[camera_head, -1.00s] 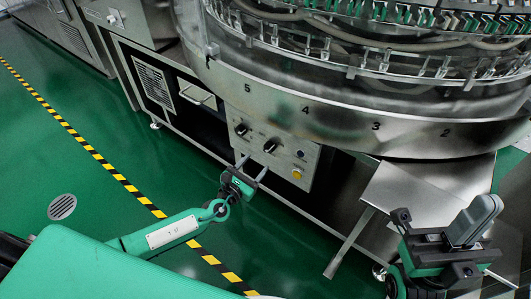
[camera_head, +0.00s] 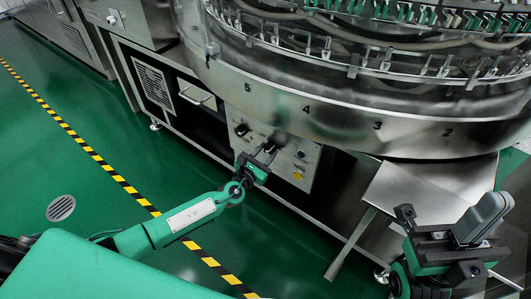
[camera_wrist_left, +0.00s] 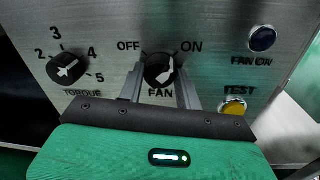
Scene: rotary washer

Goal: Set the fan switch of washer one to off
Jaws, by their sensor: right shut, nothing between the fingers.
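The fan switch (camera_wrist_left: 159,69) is a round black knob with a white pointer, on the metal control panel between the OFF and ON labels. Its pointer appears turned up and right, towards ON. My left gripper (camera_head: 265,152) is at the panel with its two fingers apart. In the left wrist view one finger is on each side of the fan knob, with a small gap showing, so contact is not clear. My right gripper (camera_head: 480,222) is shut and empty at the lower right, far from the panel.
The torque knob (camera_wrist_left: 65,68) is left of the fan knob. The washer's round drum rim (camera_head: 340,115) overhangs the panel. A metal shelf (camera_head: 415,205) stands at right.

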